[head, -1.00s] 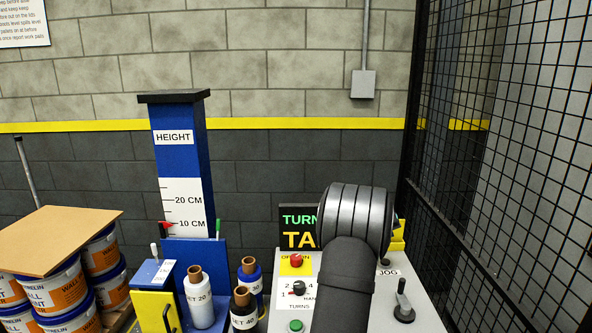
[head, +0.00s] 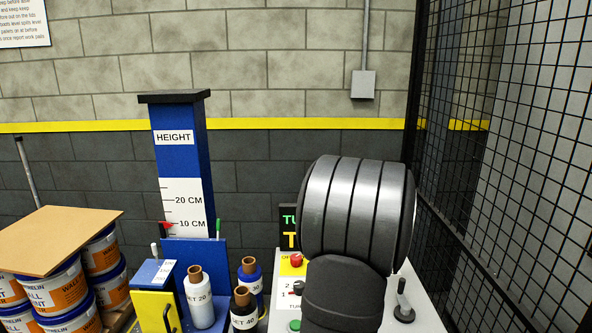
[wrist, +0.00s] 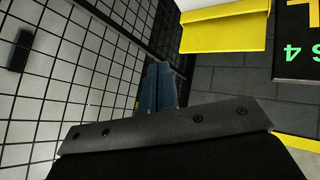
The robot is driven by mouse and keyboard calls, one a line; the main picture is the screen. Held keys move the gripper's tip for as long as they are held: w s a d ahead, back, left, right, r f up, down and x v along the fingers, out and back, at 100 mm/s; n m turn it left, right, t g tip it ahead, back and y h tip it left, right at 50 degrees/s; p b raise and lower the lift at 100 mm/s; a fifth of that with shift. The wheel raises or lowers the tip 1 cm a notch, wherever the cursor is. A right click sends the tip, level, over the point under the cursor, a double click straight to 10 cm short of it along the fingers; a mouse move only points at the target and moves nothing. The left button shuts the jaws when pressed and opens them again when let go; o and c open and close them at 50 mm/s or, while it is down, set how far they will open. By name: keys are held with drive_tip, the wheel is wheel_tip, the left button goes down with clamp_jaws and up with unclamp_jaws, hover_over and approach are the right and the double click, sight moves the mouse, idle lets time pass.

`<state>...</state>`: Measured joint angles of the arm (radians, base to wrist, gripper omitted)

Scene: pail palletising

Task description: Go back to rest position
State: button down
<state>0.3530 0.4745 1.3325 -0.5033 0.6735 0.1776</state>
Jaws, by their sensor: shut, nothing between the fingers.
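My gripper (wrist: 158,88) shows in the wrist view as two blue-grey fingers side by side, shut and empty, beyond a dark bolted plate. It points towards the black mesh fence, clear of anything I can see. In the head view my large ribbed arm joint and dark link stand in front of the control panel (head: 412,296), and the gripper itself is hidden. My arm covers much of the panel and most of its turntable sign (head: 288,222).
The mesh fence (head: 500,130) is close on the right. Paint pails (head: 62,290) under a brown board (head: 58,238) are far left. A yellow part (wrist: 222,30) shows in the wrist view.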

drive_tip(key=s+a+r+m, duration=0.1)
drive_tip(key=s+a+r, duration=0.2)
drive_tip(key=s, duration=0.5)
drive_tip(key=s+a+r+m+t+y, duration=0.1)
drive_tip(key=s+a+r, duration=0.15)
drive_tip(key=s, duration=0.55)
drive_tip(key=s+a+r+m, duration=0.1)
drive_tip(key=s+a+r, duration=0.25)
drive_tip(key=s, duration=0.45)
drive_tip(key=s+a+f+y, duration=0.1)
drive_tip(key=s+a+f, duration=0.2)
drive_tip(key=s, duration=0.3)
drive_tip(key=s+a+f, duration=0.4)
drive_tip(key=s+f, duration=0.2)
drive_tip(key=s, duration=0.1)
drive_tip(key=shift+a+y, duration=0.3)
drive_tip(key=shift+y, duration=0.1)
idle(1.3)
